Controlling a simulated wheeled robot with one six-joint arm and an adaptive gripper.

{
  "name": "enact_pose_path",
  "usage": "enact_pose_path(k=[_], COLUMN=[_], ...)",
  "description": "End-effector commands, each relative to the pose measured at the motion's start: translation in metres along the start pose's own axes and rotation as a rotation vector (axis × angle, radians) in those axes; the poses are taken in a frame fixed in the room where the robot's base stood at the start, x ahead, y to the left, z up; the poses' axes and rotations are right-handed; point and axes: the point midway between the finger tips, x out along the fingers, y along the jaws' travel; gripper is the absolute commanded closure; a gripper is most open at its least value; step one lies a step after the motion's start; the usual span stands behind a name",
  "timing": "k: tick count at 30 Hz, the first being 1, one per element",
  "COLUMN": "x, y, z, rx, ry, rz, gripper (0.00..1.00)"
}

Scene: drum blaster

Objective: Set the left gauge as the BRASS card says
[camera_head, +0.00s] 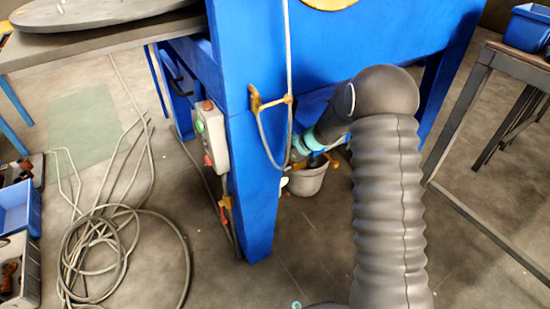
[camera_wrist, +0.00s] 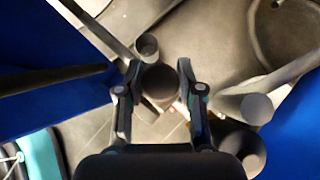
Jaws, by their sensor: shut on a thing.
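My gripper (camera_wrist: 159,72) is shut on a dark, round-ended cylindrical piece (camera_wrist: 160,85), which sits between its two fingers in the wrist view. I cannot tell what this piece is. In the head view my gripper (camera_head: 297,153) is low beside the blue machine (camera_head: 258,190), just behind its front leg and partly hidden. Neither the left gauge nor the BRASS card can be made out in either view.
A grey bucket (camera_head: 308,181) stands just below my gripper. A control box (camera_head: 211,138) with green and red buttons is on the machine's leg. A coiled hose (camera_head: 110,245) lies on the floor at left. A dark-framed table (camera_head: 470,105) stands at right.

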Motion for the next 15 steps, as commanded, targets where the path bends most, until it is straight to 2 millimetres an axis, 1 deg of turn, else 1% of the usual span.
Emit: enact_pose_path(k=[9, 15], x=[-0.0016, -0.0007], y=[-0.0011, -0.0006], z=[0.0009, 0.0002], rx=[-0.156, -0.228], ry=[0.001, 0.000], rz=[0.155, 0.230], gripper=[0.98, 0.98])
